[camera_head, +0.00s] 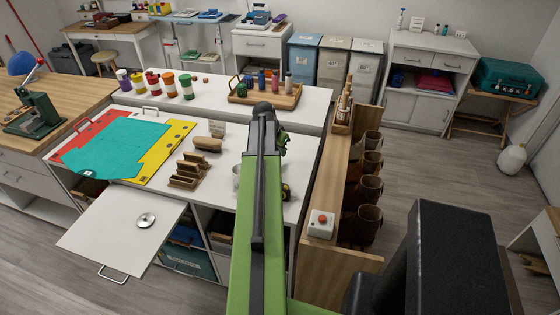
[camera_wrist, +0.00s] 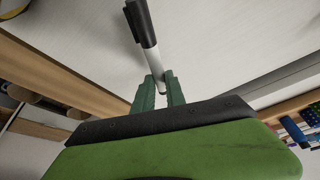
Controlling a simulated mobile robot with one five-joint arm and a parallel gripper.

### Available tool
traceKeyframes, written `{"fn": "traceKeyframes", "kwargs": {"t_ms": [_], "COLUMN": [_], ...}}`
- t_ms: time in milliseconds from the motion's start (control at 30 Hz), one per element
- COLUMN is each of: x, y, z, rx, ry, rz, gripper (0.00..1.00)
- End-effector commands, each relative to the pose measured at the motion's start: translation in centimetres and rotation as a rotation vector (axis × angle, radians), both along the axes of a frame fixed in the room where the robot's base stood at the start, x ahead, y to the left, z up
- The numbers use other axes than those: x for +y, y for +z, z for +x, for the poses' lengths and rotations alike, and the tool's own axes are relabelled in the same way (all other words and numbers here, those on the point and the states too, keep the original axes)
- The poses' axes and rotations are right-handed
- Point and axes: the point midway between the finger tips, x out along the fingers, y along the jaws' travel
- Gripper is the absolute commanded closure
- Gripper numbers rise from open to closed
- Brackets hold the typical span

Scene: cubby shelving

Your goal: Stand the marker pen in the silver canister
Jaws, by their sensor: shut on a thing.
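In the wrist view my gripper (camera_wrist: 158,88) is shut on the marker pen (camera_wrist: 145,30), which has a black cap end and a white barrel. The pen sticks out past the green fingers, over a white surface. In the head view my green arm hides most of the gripper and the pen. A small silver-grey cup, which looks like the silver canister (camera_head: 236,178), stands on the white worktop just left of my arm, partly hidden by it. I cannot make out the canister in the wrist view.
A bottle tray (camera_head: 265,98) stands behind. A wooden cubby rack with mugs (camera_head: 370,188) borders the right side. A pull-out board (camera_head: 110,235) bears a round silver piece (camera_head: 146,220).

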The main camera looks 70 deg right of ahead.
Motion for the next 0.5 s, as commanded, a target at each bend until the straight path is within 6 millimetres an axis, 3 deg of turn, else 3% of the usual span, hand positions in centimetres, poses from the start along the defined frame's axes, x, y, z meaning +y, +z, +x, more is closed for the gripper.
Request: {"fn": "traceKeyframes", "kwargs": {"t_ms": [100,300,500], "x": [0.0,0.1,0.1], "y": [-0.7,-4.2,-3.9], "z": [0.0,-0.1,0.0], "rx": [0.0,0.0,0.0], "ry": [0.0,0.0,0.001], "rz": [0.0,0.0,0.0], "gripper": [1.0,1.0,1.0]}}
